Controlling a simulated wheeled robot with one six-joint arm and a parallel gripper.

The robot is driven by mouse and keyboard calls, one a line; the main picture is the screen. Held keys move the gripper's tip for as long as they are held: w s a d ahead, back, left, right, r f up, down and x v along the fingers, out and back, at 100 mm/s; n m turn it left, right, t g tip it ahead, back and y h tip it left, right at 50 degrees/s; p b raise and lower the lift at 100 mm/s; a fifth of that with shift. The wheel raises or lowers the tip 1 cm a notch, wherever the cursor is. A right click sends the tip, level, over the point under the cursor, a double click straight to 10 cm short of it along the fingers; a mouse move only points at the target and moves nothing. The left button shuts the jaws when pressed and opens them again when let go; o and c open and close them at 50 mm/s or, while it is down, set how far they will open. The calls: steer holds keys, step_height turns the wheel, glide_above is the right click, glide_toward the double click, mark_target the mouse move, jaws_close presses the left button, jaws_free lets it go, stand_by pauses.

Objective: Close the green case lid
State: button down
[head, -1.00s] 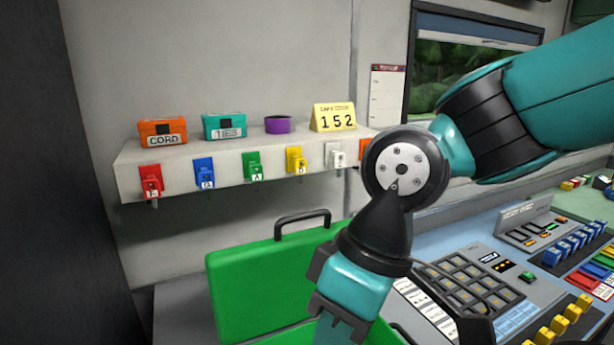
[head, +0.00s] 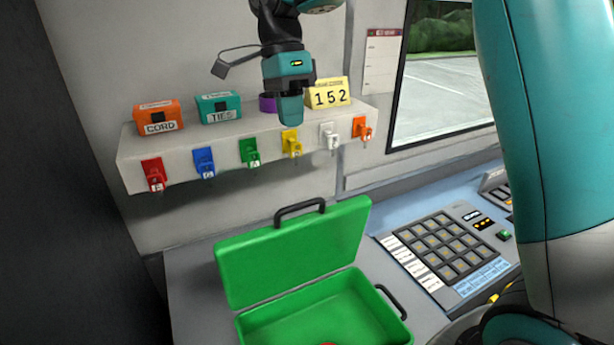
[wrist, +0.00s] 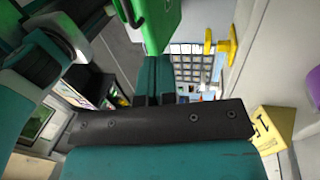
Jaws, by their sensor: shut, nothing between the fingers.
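The green case (head: 325,305) stands open on the counter in the head view. Its lid (head: 292,252) is raised and leans back towards the wall, with a dark handle (head: 300,208) on its top edge. A second dark handle (head: 391,302) is on the body's right side. My gripper (head: 290,110) is shut and empty, pointing down in front of the shelf, above and apart from the lid. In the wrist view, the fingers (wrist: 154,80) are together and a green part of the case (wrist: 160,20) shows beyond them.
The shelf (head: 240,160) behind holds an orange box (head: 158,118), a teal box (head: 219,107), a purple ring (head: 267,103) and a yellow 152 sign (head: 328,94). Several coloured key tags hang from its front. A keypad console (head: 440,245) lies right of the case.

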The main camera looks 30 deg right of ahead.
steer(key=b, duration=0.1)
glide_toward(311, 213)
steer(key=w+f, duration=0.2)
steer(key=w, duration=0.1)
steer(key=s, duration=0.1)
steer(key=s+f+p, duration=0.1)
steer(key=s+f, duration=0.1)
steer(key=s, duration=0.1)
steer(key=shift+f, duration=0.1)
steer(key=shift+s, duration=0.1)
